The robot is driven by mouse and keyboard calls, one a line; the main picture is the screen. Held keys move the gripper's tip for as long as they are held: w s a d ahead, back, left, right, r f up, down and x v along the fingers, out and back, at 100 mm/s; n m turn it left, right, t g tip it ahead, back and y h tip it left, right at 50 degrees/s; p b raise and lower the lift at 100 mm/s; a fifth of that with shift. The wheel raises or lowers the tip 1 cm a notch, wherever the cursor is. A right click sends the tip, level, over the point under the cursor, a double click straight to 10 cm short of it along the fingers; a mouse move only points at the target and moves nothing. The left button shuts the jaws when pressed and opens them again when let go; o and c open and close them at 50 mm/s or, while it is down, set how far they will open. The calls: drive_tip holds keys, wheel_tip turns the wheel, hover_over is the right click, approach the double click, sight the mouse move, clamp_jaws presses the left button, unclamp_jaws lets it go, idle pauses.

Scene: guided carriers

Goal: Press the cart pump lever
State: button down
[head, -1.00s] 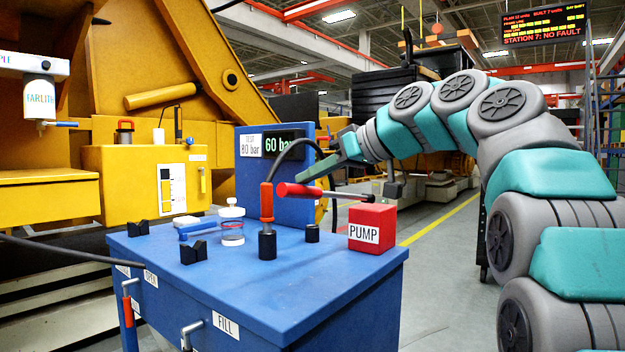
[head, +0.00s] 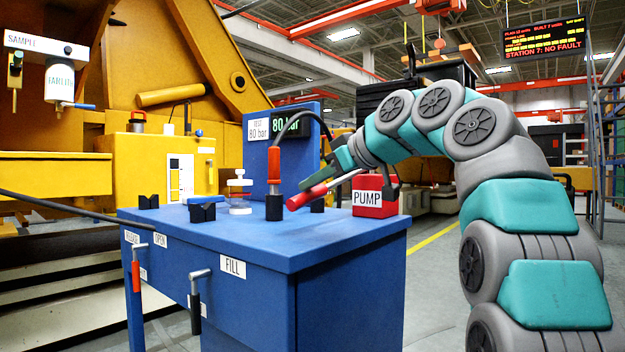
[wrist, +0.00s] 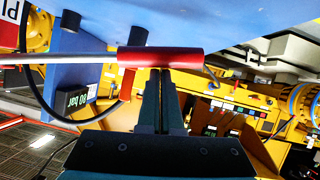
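The pump lever has a red grip (head: 308,195) on a bare metal rod that joins the red box marked PUMP (head: 367,198) on the blue cart (head: 300,240). The lever slopes down to the left, its grip end low over the cart top. My gripper (head: 308,182) is above the grip, its fingers together and apparently touching it. In the wrist view the shut fingertips (wrist: 160,76) meet the middle of the red grip (wrist: 165,58), not around it. The cart's display (head: 287,124) reads 80 bar, beside a label that reads 80 bar.
A red-and-black hose fitting (head: 274,185) stands just left of the lever grip. Handles marked FILL (head: 198,285) and OPEN hang at the cart's front.

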drive_tip(key=shift+w+d+f, duration=0.1)
drive_tip(key=shift+f, duration=0.7)
drive_tip(key=shift+r+p, duration=0.4)
drive_tip(key=shift+r, duration=0.25)
drive_tip(key=s+d+r+p, duration=0.2)
drive_tip(key=s+d+r, duration=0.3)
drive_tip(key=s+r, duration=0.2)
drive_tip(key=shift+r+p, duration=0.4)
drive_tip(key=shift+r, duration=0.15)
idle(0.9)
